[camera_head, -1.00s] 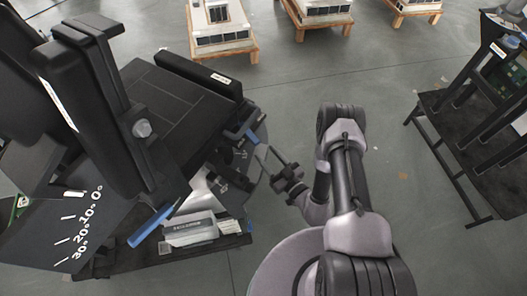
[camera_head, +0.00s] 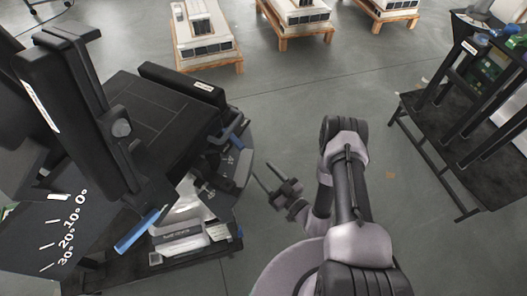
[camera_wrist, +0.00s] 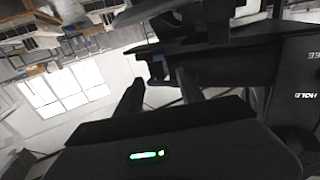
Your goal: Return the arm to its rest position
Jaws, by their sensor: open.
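My arm is folded over my base in the lower middle of the head view. My gripper (camera_head: 272,190) points up and left from the wrist, beside the dark machine (camera_head: 150,120) on the left, with a gap of floor between them. In the wrist view the two fingers of my gripper (camera_wrist: 160,92) stand apart with nothing between them. A blue part of the machine (camera_wrist: 156,70) shows beyond the fingertips. I see no object in the grip.
A black rack (camera_head: 470,140) stands at the right. Several pallets with white units, one at the left (camera_head: 205,40), stand at the back. The floor (camera_head: 300,110) between is clear.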

